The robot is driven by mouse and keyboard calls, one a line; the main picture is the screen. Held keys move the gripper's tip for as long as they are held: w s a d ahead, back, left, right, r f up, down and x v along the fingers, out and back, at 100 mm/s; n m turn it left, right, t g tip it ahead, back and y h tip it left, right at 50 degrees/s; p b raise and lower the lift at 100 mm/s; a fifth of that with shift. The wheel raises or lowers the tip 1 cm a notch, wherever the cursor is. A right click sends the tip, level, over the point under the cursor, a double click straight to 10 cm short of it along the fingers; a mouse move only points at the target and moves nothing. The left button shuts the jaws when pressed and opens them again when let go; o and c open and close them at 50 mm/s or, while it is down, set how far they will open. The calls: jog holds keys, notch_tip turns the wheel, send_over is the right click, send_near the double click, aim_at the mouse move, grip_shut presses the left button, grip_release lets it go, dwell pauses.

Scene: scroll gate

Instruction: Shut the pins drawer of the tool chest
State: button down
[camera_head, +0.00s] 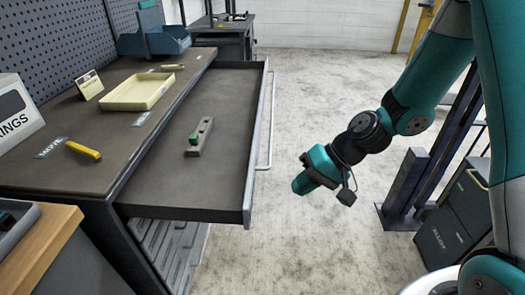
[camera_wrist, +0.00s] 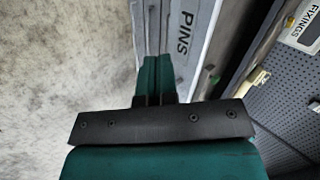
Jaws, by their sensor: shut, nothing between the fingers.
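The pins drawer (camera_head: 215,150) stands pulled far out of the tool chest (camera_head: 70,170) in the head view. A grey block with a green part (camera_head: 200,138) lies inside it. A long bar handle (camera_head: 268,125) runs along its front. In the wrist view the drawer front (camera_wrist: 185,38) shows the word PINS, beside my fingertips. My gripper (camera_head: 300,186) is to the right of the drawer front in the head view, pointing toward it. Its fingers (camera_wrist: 153,65) are together and empty in the wrist view. I cannot tell whether they touch the front.
On the chest top are a yellow tray (camera_head: 140,92), a yellow-handled tool (camera_head: 83,150), a small sign (camera_head: 89,85) and a blue bin (camera_head: 155,42). A wooden-topped bench (camera_head: 40,250) stands at near left.

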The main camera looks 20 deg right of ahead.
jog(key=w+a+f+m+t+p, duration=0.1)
jog(key=w+a+f+m+p, duration=0.2)
jog(key=w+a+f+p, duration=0.2)
jog(key=shift+w+a+f+t+y+p, duration=0.15)
jog(key=shift+a+t+y+p, duration=0.2)
jog(key=shift+a+p, duration=0.9)
